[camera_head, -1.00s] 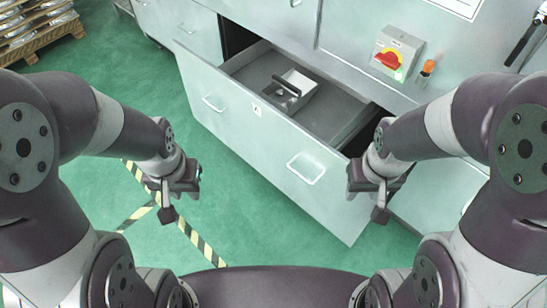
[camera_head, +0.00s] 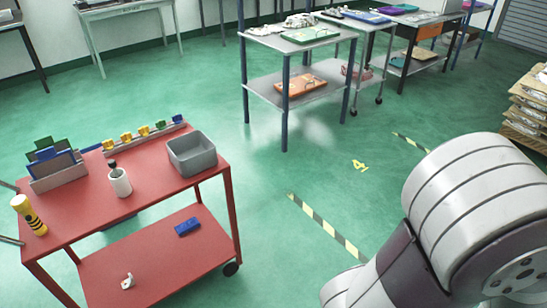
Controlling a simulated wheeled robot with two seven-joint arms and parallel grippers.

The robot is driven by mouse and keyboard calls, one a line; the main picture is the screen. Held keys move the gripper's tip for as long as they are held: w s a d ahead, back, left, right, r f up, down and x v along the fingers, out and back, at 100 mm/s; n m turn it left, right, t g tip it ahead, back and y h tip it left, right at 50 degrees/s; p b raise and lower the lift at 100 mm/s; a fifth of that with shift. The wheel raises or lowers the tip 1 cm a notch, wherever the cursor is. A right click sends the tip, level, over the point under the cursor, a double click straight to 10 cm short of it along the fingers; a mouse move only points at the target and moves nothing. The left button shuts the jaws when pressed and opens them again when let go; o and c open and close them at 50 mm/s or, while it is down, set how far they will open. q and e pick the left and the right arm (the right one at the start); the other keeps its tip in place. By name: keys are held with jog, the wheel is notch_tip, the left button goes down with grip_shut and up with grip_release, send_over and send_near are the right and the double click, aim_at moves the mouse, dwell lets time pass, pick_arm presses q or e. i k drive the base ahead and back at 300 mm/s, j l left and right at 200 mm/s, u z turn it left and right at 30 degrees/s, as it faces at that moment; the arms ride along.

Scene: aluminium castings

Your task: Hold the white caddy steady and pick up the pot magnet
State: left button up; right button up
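Neither my left nor my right gripper shows in the head view. Only one of my arm links, large and pale grey with dark parts, fills the lower right. The drawer and the white caddy inside it are out of view. I cannot make out a pot magnet. A red cart (camera_head: 150,215) stands at the left.
The cart top also holds a yellow-and-black cylinder (camera_head: 28,214), a rack with green and blue panels (camera_head: 56,167) and a row of yellow and green pieces (camera_head: 126,138). A blue block (camera_head: 187,227) lies below. A grey shelf table (camera_head: 300,93) stands behind. The green floor between is clear.

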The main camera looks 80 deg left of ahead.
aim_at(112, 163)
jog(key=u, duration=4.3)
jog(key=i+l+u, duration=0.3)
jog(key=l, duration=0.35)
jog(key=i+l+u, duration=0.15)
jog(key=l, duration=0.25)
jog(key=i+l+u, duration=0.3)
jog(key=l, duration=0.5)
jog(key=i+l+u, duration=0.2)
jog(key=l, duration=0.2)
jog(key=i+l, duration=0.1)
jog(key=l, duration=0.4)
